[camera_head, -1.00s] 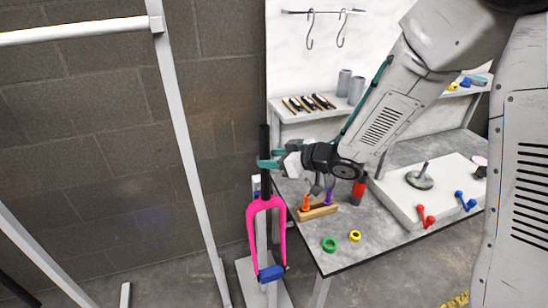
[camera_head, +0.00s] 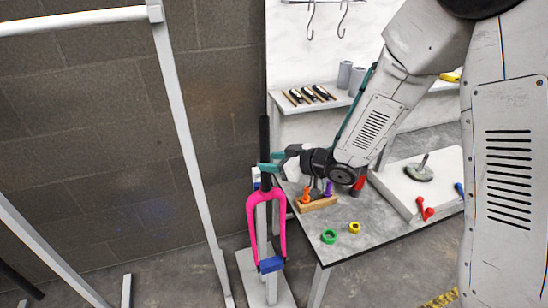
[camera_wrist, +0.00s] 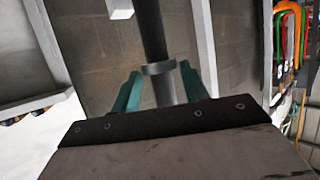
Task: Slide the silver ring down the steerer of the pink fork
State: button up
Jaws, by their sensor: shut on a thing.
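The pink fork (camera_head: 251,222) stands upright in a stand, its black steerer (camera_head: 264,133) pointing up. My gripper (camera_head: 270,162) is at the steerer, between its top end and the pink crown. In the wrist view, the silver ring (camera_wrist: 158,68) sits around the dark steerer (camera_wrist: 151,30). The teal fingers of my gripper (camera_wrist: 160,73) are closed in on the ring from both sides. The ring is hidden behind the fingers in the head view.
A blue block (camera_head: 270,264) is between the fork's lower ends. The grey workbench (camera_head: 375,225) at right holds a green ring (camera_head: 328,236), a yellow ring (camera_head: 354,227) and a wooden tool block (camera_head: 318,204). A white frame post (camera_head: 185,130) stands left of the fork.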

aim_at(269, 183)
jog(key=shift+f, duration=0.95)
jog(key=shift+f, duration=2.25)
jog(key=shift+f, duration=0.85)
dwell(1.0)
jog(key=o, duration=1)
jog(key=shift+o, duration=0.2)
